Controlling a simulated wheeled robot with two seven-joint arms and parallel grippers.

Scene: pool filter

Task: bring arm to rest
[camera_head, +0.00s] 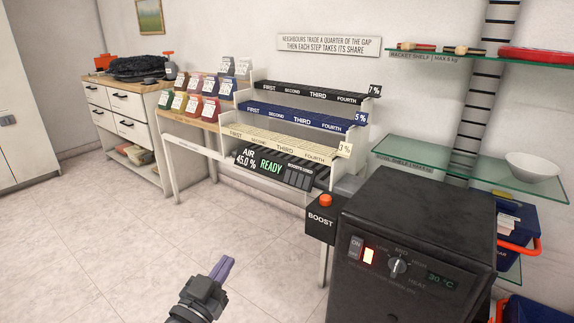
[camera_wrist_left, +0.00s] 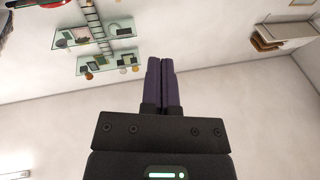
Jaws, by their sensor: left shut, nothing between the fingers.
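My left gripper (camera_head: 222,269) is low in the head view, over the bare floor, in front of the tiered stand and left of the black heater box. Its purple fingers are together with nothing between them. In the left wrist view the shut fingers (camera_wrist_left: 162,82) point toward a pale wall and touch nothing. My right gripper is in neither view.
The black box (camera_head: 410,250) with a dial stands at lower right, beside the BOOST box (camera_head: 320,218) with a red button. The tiered stand (camera_head: 300,120) and a drawer cabinet (camera_head: 125,115) line the wall. Glass shelves (camera_head: 440,160) hang right. The floor (camera_head: 90,230) is clear.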

